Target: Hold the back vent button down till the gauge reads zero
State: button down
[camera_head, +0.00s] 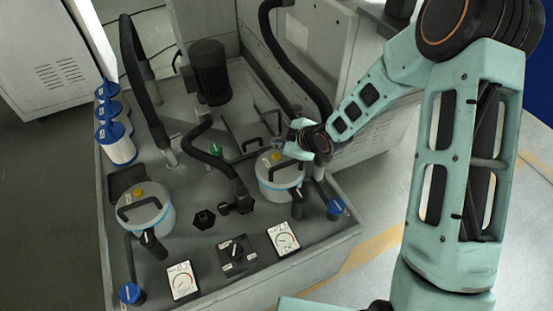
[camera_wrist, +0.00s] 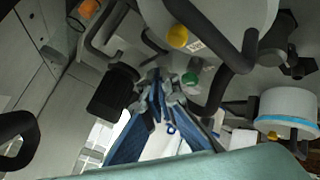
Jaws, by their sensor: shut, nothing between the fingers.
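The farther canister (camera_head: 279,187), with a black handle on its lid, carries a yellow vent button (camera_head: 277,155) on top. In the wrist view that yellow button (camera_wrist: 178,37) sits beside a small white label. My gripper (camera_head: 283,146) is shut and empty, just beside and above this button in the head view. In the wrist view my fingertips (camera_wrist: 157,76) are apart from the button; contact is not visible. Two dial gauges stand at the front, a right gauge (camera_head: 284,239) and a left gauge (camera_head: 182,281); their readings are too small to tell.
A nearer canister (camera_head: 146,217) has its own yellow button (camera_head: 138,193). A green knob (camera_head: 215,149), black hoses (camera_head: 212,155) and a motor (camera_head: 210,72) crowd the deck. A black selector (camera_head: 236,249) sits between the gauges. Blue-capped cartridges (camera_head: 117,144) line the left edge.

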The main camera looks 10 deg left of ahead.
aim_at(278, 156)
jog(key=shift+f+b, duration=0.9)
jog(key=shift+f, duration=0.4)
jog(key=shift+f, duration=0.1)
dwell(0.3)
jog(key=shift+f+b, duration=0.3)
jog(key=shift+b, duration=0.25)
jog(key=shift+f+b, duration=0.55)
jog(key=shift+f, duration=0.05)
dwell(2.4)
jog(key=shift+r, duration=0.15)
dwell(0.3)
jog(key=shift+r+p, duration=0.65)
jog(key=shift+r, duration=0.2)
jog(key=shift+r+p, duration=1.85)
jog(key=shift+r, duration=0.7)
